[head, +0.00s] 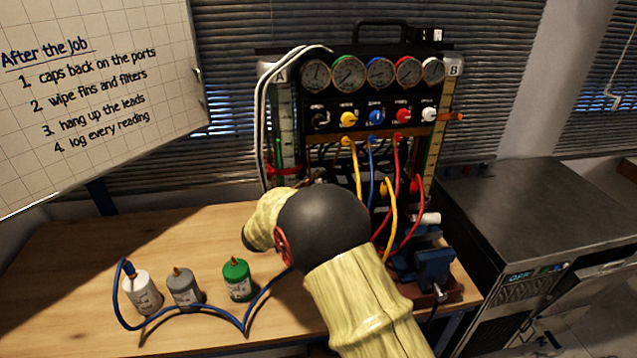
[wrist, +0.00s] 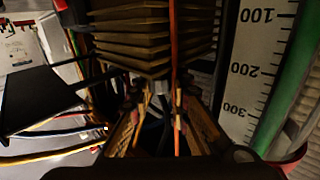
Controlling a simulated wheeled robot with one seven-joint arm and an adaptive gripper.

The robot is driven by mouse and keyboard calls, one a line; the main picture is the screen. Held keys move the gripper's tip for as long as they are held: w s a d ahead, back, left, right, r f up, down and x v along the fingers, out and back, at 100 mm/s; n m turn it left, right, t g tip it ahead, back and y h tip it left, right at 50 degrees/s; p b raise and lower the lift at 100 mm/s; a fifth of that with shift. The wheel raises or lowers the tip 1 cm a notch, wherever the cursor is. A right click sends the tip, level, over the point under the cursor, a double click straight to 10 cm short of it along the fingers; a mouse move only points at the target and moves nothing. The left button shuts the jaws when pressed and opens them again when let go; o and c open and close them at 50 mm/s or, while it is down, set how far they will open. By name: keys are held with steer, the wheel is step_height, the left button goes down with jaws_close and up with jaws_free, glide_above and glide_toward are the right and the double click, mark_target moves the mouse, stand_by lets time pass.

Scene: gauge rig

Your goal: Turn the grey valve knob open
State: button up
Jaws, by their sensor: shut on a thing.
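My gripper (wrist: 160,108) shows in the wrist view with its two fingers drawn together at the middle. They are shut on a small grey piece (wrist: 158,87), which looks like the grey valve knob, just under a stack of tan fins. The fingers cover most of it, so its turn angle cannot be told. In the head view my arm hides the gripper and this knob, in front of the lower left of the gauge rig (head: 437,50).
Coloured hoses (head: 391,215) hang on the rig's right side. A scale strip (wrist: 258,60) and a green tube (wrist: 287,85) stand close to the gripper. A blue vise (head: 433,268) stands right.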

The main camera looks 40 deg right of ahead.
jaws_close()
steer(key=shift+n+t, duration=0.3)
steer(key=shift+t, duration=0.2)
steer(key=n+t+y, duration=0.2)
steer(key=t, duration=0.1)
steer(key=shift+s+d+n+t, duration=0.1)
steer(key=shift+s+n+t, duration=0.05)
steer(key=shift+n+t, duration=0.15)
steer(key=n+t+y+b, duration=0.2)
steer(key=n+t, duration=0.1)
steer(key=shift+f+t+y, duration=0.15)
steer(key=shift+t+y, duration=0.25)
steer(key=shift+n+t+y+b, duration=0.5)
steer(key=shift+y+b, duration=0.1)
steer(key=shift+b, duration=0.2)
steer(key=shift+y, duration=0.3)
steer(key=o, duration=0.6)
jaws_free()
steer(key=shift+o, duration=0.2)
